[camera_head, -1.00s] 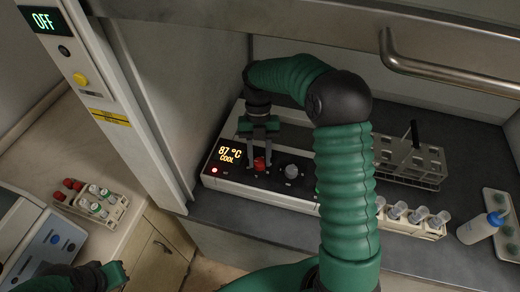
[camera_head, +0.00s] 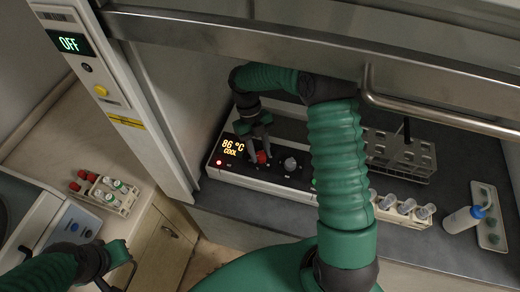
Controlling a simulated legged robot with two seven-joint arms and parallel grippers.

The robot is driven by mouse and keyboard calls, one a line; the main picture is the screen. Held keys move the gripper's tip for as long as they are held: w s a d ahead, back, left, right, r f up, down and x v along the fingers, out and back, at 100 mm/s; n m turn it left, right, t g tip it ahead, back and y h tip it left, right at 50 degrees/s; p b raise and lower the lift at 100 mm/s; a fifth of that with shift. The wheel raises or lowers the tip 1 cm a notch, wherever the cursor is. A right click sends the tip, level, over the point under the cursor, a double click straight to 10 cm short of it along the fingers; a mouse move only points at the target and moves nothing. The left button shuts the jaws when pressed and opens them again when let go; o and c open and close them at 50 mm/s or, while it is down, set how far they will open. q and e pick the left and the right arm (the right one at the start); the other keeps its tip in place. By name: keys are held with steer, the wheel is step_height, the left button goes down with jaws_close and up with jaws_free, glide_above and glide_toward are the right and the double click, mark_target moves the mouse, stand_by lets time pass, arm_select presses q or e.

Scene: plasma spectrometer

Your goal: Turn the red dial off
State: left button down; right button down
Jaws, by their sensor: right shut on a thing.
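The red dial (camera_head: 262,157) is on the sloped front panel of a white and black hot plate unit (camera_head: 255,184). Its display (camera_head: 232,147) reads "86 °C COOL" in orange, and a red light (camera_head: 219,162) glows below it. My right gripper (camera_head: 259,151) points down from above and is shut on the red dial; its fingers hide part of the dial, so its pointer angle cannot be read. A grey dial (camera_head: 290,164) sits to the right of it. My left gripper (camera_head: 119,271) is at the lower left, away from the unit, with its fingers apart and empty.
My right arm crosses in front of the unit's right part. A wire rack (camera_head: 400,155), a rack of vials (camera_head: 405,209) and a wash bottle (camera_head: 463,219) stand to the right. The hood's handle bar (camera_head: 440,117) runs above. A tube rack (camera_head: 106,194) stands left.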

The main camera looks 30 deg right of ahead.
steer(key=c, duration=1)
jaws_free()
steer(key=shift+w+f, duration=0.1)
steer(key=shift+w, duration=0.05)
steer(key=v, duration=1.7)
steer(key=shift+w+f, duration=0.1)
steer(key=shift+f, duration=0.05)
steer(key=shift+f, duration=0.1)
